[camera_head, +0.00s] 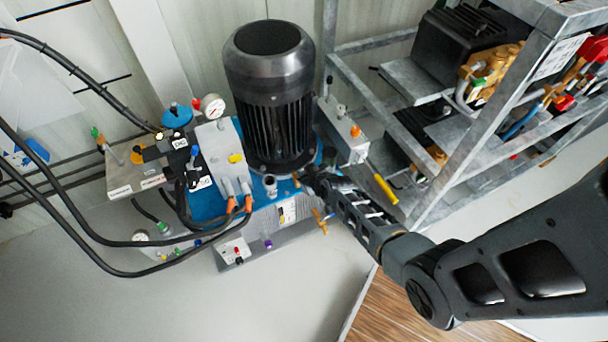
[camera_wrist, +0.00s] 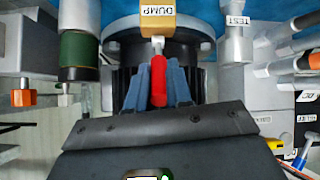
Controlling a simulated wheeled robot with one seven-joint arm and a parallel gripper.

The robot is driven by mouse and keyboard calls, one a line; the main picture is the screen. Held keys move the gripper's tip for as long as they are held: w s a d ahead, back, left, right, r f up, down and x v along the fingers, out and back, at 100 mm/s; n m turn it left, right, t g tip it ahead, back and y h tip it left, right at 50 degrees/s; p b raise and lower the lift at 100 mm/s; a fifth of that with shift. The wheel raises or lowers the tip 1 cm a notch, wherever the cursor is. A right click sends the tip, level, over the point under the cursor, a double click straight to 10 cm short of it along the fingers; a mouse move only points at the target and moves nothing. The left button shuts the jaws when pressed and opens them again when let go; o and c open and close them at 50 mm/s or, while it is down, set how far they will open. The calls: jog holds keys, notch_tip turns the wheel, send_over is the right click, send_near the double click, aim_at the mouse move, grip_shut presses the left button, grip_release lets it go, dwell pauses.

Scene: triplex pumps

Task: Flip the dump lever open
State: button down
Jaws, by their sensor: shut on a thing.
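The dump lever (camera_wrist: 158,78) has a red handle and shows in the wrist view. It runs from a brass block (camera_wrist: 158,32) labelled DUMP straight down the picture towards my gripper. My gripper (camera_wrist: 157,92) has blue-grey fingers, one on each side of the red handle, and is shut on it. In the head view my gripper (camera_head: 308,177) reaches to the lower right foot of the black motor (camera_head: 268,90). The lever itself is hard to make out there, largely hidden by the gripper.
A grey block labelled TEST (camera_wrist: 235,55) stands right of the lever, and a dark green cylinder (camera_wrist: 80,52) left of it. In the head view a yellow-handled bar (camera_head: 384,188) and a metal rack (camera_head: 470,130) stand near my arm. Black hoses (camera_head: 130,271) loop at the left.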

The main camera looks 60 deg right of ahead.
jog(key=r+g+p, duration=0.1)
jog(key=w+y+p, duration=0.1)
jog(key=p, duration=0.1)
jog(key=shift+w+d+r+g, duration=0.15)
jog(key=shift+d+r+g, duration=0.2)
jog(key=shift+d+g, duration=0.05)
jog(key=shift+w+d+g+y, duration=0.45)
jog(key=shift+w+g+y, duration=0.3)
jog(key=shift+g, duration=0.35)
jog(key=shift+w+d+g+y+b, duration=0.6)
jog(key=shift+w+g+y+b, duration=0.15)
jog(key=shift+g+y+b, duration=0.45)
jog(key=shift+g, duration=0.3)
jog(key=c, duration=1)
grip_release()
jog(key=shift+c, duration=0.2)
jog(key=shift+r, duration=0.1)
notch_tip(320, 180, up, 8)
jog(key=s+p, duration=0.1)
jog(key=p, duration=0.2)
jog(key=shift+a+f, duration=0.25)
